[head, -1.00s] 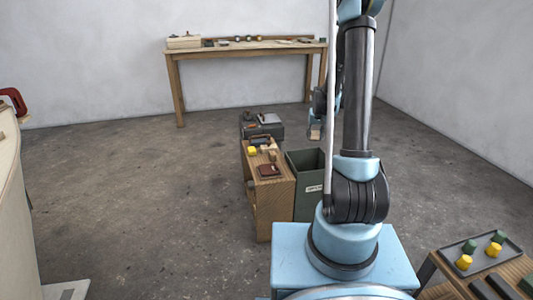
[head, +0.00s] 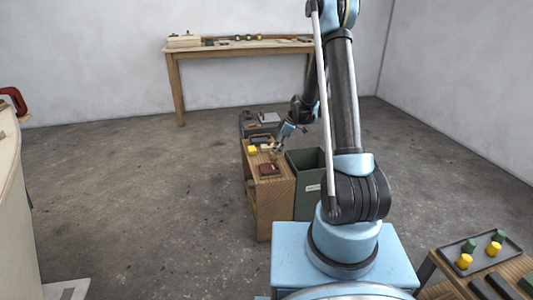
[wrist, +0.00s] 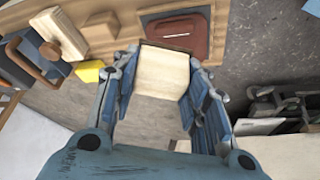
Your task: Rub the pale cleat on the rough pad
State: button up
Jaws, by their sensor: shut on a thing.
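The pale cleat (wrist: 162,73) is a light wooden block held between the two fingers of my gripper (wrist: 160,85) in the wrist view. In the head view my gripper (head: 277,148) is low over the far part of the wooden cart top. The rough pad appears to be the dark red-brown flat piece (wrist: 187,33) just beyond the cleat in the wrist view; it also lies on the cart in the head view (head: 269,170). The cleat hides part of the pad's near edge. I cannot tell whether they touch.
On the cart (head: 278,200) are a yellow block (wrist: 88,71), a pale wooden block (wrist: 60,33) and a handled caddy (wrist: 28,62). A green bin (head: 307,180) stands right of the cart. A grey toolbox (head: 259,122) is behind it. Floor to the left is clear.

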aim_at(265, 170)
jog(key=shift+s+a+f+n+g, duration=0.4)
jog(key=shift+a+f+n, duration=0.6)
jog(key=shift+f, duration=0.25)
jog(key=shift+s+a+f+n+g, duration=0.45)
jog(key=shift+a+f+n, duration=0.5)
jog(key=shift+f, duration=0.35)
jog(key=shift+s+a+f+n+g, duration=0.4)
jog(key=shift+a+f+n, duration=0.6)
jog(key=shift+f, duration=0.25)
jog(key=shift+f, duration=0.3)
jog(key=shift+s, duration=0.15)
jog(key=shift+s+d, duration=0.3)
jog(key=shift+s, duration=0.45)
jog(key=shift+w+a+f, duration=0.1)
jog(key=shift+w+a, duration=0.15)
jog(key=shift+w, duration=0.65)
jog(key=shift+w+a+f, duration=0.1)
jog(key=shift+w+a, duration=0.15)
jog(key=shift+w, duration=0.6)
jog(key=shift+c, duration=0.3)
jog(key=shift+s+d+r, duration=0.1)
jog(key=shift+s+d, duration=0.15)
jog(key=shift+s, duration=0.6)
jog(key=shift+s+d, duration=0.2)
jog(key=shift+s, duration=0.65)
